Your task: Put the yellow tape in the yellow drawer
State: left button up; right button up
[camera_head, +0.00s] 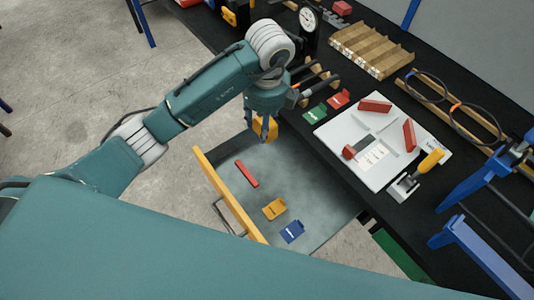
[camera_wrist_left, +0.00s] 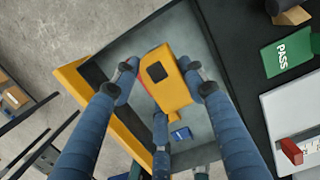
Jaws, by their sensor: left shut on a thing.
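The yellow tape (camera_head: 265,129) is a chunky yellow case with a dark square patch; it also shows in the left wrist view (camera_wrist_left: 172,92). My left gripper (camera_head: 268,136) is shut on it, with its fingers (camera_wrist_left: 160,85) around the case. It holds the tape above the back part of the open yellow drawer. The drawer has a yellow front (camera_head: 228,194) and a grey inside floor, and its front also shows in the left wrist view (camera_wrist_left: 74,78). The fingers partly hide the tape. My right gripper is not in view.
In the drawer lie a red bar (camera_head: 246,173), a yellow card (camera_head: 275,208) and a blue card (camera_head: 291,232). The black bench beside it holds a light tray (camera_head: 335,133), green (camera_head: 315,113) and red (camera_head: 339,98) cards, and blue frames (camera_head: 478,262). Bare drawer floor shows around the items.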

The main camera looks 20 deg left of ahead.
pick_arm(q)
notch_tip(320, 180, down, 7)
jog(key=shift+f+p, duration=0.1)
jog(key=shift+p, duration=0.4)
notch_tip(320, 180, down, 4)
jog(key=shift+r, duration=0.1)
jog(key=shift+f, duration=0.55)
jog(key=o, duration=1.4)
jog(key=shift+f, duration=0.1)
jog(key=shift+c, duration=0.2)
